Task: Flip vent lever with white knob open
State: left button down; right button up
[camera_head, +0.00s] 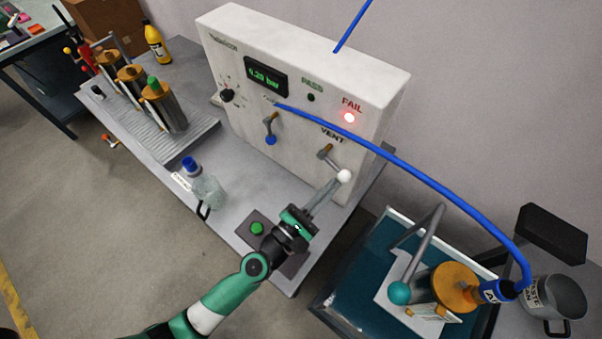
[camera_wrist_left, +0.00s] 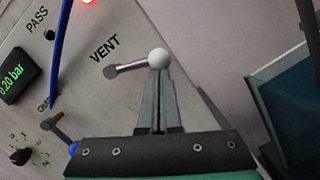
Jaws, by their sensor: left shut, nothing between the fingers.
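The vent lever (camera_head: 328,158) is on the front of the white test panel, below the VENT label, with a white knob (camera_head: 344,176) at its lower right end. In the left wrist view the white knob (camera_wrist_left: 159,58) is just beyond my fingertips and the lever (camera_wrist_left: 125,69) runs left from it. My left gripper (camera_head: 338,183) is shut and empty, its fingertips at the knob; I cannot tell whether they touch it. My left gripper also shows in the left wrist view (camera_wrist_left: 157,78). My right gripper is not in view.
The white panel (camera_head: 227,39) shows 0.20 bar and a lit red FAIL lamp (camera_head: 349,117). A second lever with a blue knob (camera_head: 271,140) is left of the vent lever. A glass jar (camera_head: 208,192) stands on the bench.

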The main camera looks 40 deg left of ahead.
pick_arm(q)
jog(key=shift+d+r+n, duration=0.2)
jog(key=shift+r+n, duration=0.1)
jog(key=shift+n, duration=0.3)
jog(key=s+a+f+b, duration=0.1)
jog(key=s+f+b, duration=0.1)
jog(key=s, duration=0.4)
jog(key=s+f+b, duration=0.2)
jog(key=s+b, duration=0.1)
jog(key=s, duration=0.3)
jog(key=shift+a+f+b, duration=0.35)
jog(key=shift+a+b, duration=0.05)
